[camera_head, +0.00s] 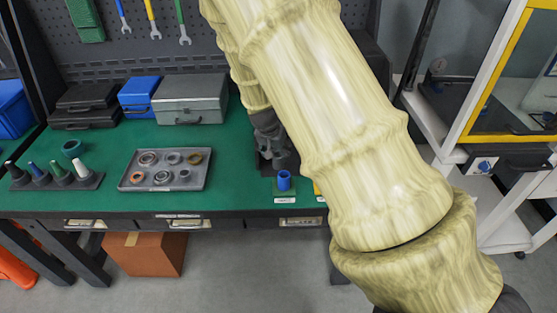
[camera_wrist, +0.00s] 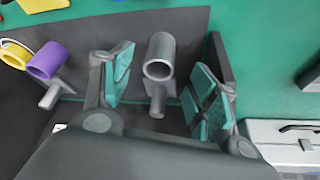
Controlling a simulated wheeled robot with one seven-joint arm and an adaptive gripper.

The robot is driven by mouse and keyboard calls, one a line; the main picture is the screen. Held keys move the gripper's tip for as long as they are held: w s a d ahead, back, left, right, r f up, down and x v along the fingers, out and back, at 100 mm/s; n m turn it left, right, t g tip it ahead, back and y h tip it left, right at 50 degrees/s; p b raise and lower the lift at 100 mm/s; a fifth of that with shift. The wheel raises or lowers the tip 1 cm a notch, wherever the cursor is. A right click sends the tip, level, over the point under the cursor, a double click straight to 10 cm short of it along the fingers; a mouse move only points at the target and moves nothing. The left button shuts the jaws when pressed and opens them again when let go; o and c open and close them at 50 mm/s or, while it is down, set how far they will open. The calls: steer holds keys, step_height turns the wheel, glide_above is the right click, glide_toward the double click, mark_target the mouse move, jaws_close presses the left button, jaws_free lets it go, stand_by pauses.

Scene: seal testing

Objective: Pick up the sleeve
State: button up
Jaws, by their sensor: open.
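In the wrist view, a grey metal sleeve (camera_wrist: 163,46) has its open end turned to the camera, with a grey peg (camera_wrist: 157,100) below it. My gripper (camera_wrist: 160,83) is open, with one teal-padded finger on each side of the sleeve and visible gaps between. A purple sleeve (camera_wrist: 44,62) and a yellow one (camera_wrist: 15,56) are farther left, outside the fingers. In the head view, my gripper (camera_head: 272,142) is partly hidden by my arm, and I cannot make out the grey sleeve there.
A blue cylinder (camera_head: 284,180) stands near the green bench's front edge. A grey tray (camera_head: 165,184) of rings, a row of coloured cones (camera_head: 57,180), and closed cases (camera_head: 190,101) are to the left. In the wrist view, a silver case (camera_wrist: 270,140) is at lower right.

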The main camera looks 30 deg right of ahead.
mark_target(278, 157)
steer(key=shift+p+x, duration=0.55)
steer(key=shift+x, duration=2.15)
steer(key=c, duration=1.2)
steer(key=shift+c, duration=0.2)
